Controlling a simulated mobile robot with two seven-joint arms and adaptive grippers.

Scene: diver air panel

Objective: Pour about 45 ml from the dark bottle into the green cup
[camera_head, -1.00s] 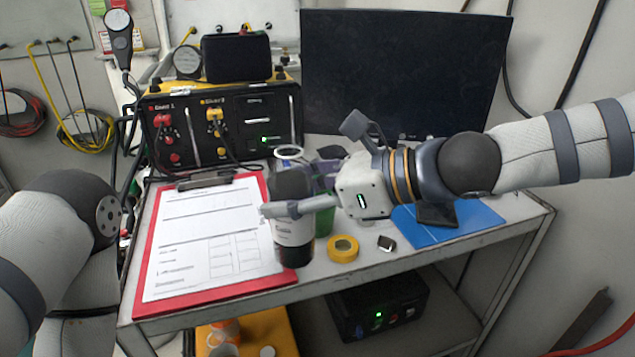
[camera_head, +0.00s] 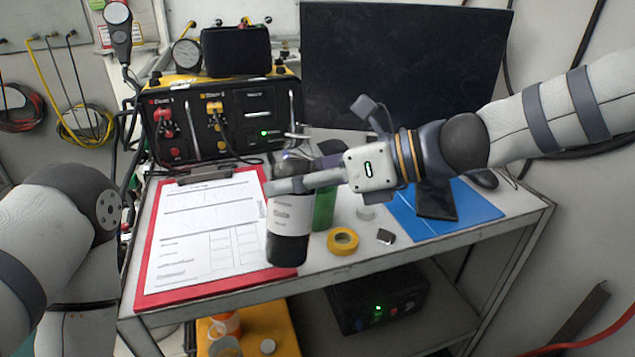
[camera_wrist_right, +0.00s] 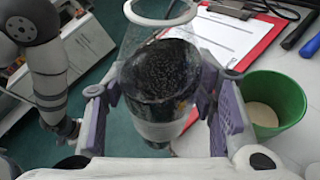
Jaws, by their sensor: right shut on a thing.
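The dark bottle (camera_head: 288,245), with a white label, is held roughly upright by my right gripper (camera_head: 287,186) near the table's front edge. In the right wrist view the gripper's fingers (camera_wrist_right: 160,112) close on both sides of the bottle (camera_wrist_right: 165,75). Its clear upper part, pale rim and dark contents show there. The green cup (camera_head: 324,208) stands just behind and right of the bottle, partly hidden by it and the gripper. In the right wrist view the cup (camera_wrist_right: 287,100) is open, with a pale round patch inside. My left gripper is out of view.
A red clipboard (camera_head: 142,272) lies left of the bottle. Yellow tape (camera_head: 342,241), a small dark item (camera_head: 385,237) and a pale cap (camera_head: 366,212) lie to the right. A blue mat (camera_head: 470,212) holds a dark phone-like object (camera_head: 437,200). The gauge panel (camera_head: 190,130) and monitor (camera_head: 400,65) stand behind.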

